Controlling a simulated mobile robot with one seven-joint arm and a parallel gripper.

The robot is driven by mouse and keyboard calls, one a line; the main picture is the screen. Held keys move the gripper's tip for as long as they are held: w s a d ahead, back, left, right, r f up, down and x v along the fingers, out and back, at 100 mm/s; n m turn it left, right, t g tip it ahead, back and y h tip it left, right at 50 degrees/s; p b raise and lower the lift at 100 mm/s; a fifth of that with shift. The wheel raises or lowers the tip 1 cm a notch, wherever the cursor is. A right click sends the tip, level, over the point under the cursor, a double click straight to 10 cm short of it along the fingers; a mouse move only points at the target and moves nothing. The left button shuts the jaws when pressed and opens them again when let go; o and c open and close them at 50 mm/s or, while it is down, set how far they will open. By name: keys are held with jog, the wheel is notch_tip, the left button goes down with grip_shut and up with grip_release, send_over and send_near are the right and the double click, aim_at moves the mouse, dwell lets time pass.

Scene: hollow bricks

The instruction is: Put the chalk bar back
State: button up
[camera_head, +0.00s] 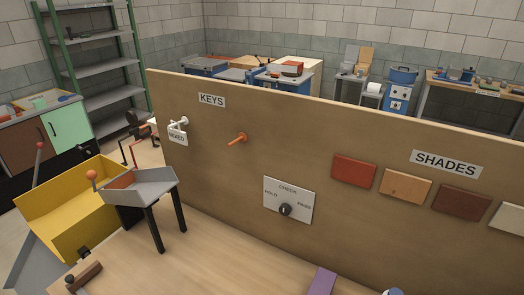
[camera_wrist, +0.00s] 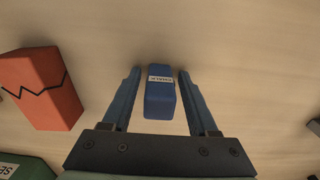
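The chalk bar (camera_wrist: 160,104) is a small blue block with a white label that seems to read CHALK, seen in the wrist view on the pale wooden surface. My gripper (camera_wrist: 159,72) is open, with one finger on each side of the bar. A narrow gap shows along the fingers, and I see no clear contact. Whether the bar rests on the surface or how far the fingers reach down is hard to tell. I cannot make out the bar or my gripper in the head view.
A red-orange block (camera_wrist: 40,88) with a black zigzag line lies left of my gripper, and a green labelled thing (camera_wrist: 24,168) is at lower left. In the head view, a board (camera_head: 225,165) with shade tiles (camera_head: 405,187) and a check dial (camera_head: 287,207) stands behind the bench, beside a grey chute (camera_head: 150,188).

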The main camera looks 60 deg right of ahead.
notch_tip(320, 180, up, 12)
jog(key=shift+r, duration=0.2)
jog(key=w+d+r+n+t+h, duration=0.25)
jog(key=w+r+n+t, duration=0.35)
jog(key=w+r, duration=1.15)
jog(key=w+a+r+n+t+h, duration=0.1)
jog(key=w+a+r+t, duration=0.2)
jog(key=r, duration=0.4)
jog(key=w+a+r+n+t+h, duration=0.1)
jog(key=w+r+t, duration=0.35)
jog(key=r, duration=0.25)
jog(key=a+r+n+t+y, duration=0.1)
jog(key=a+r+n+t, duration=0.3)
jog(key=r, duration=0.8)
jog(key=a+r+n+t, duration=0.1)
jog(key=a+r+t, duration=0.3)
jog(key=r, duration=0.8)
jog(key=s+a+r+n+t+y, duration=0.1)
jog(key=s+a+r+n+t, duration=0.1)
jog(key=r, duration=0.5)
jog(key=s+a+r+n+t+y, duration=0.2)
jog(key=s+a+r+t, duration=0.2)
jog(key=s+a+r, duration=0.2)
notch_tip(320, 180, up, 3)
jog(key=shift+s+f, duration=0.2)
jog(key=shift+s, duration=1)
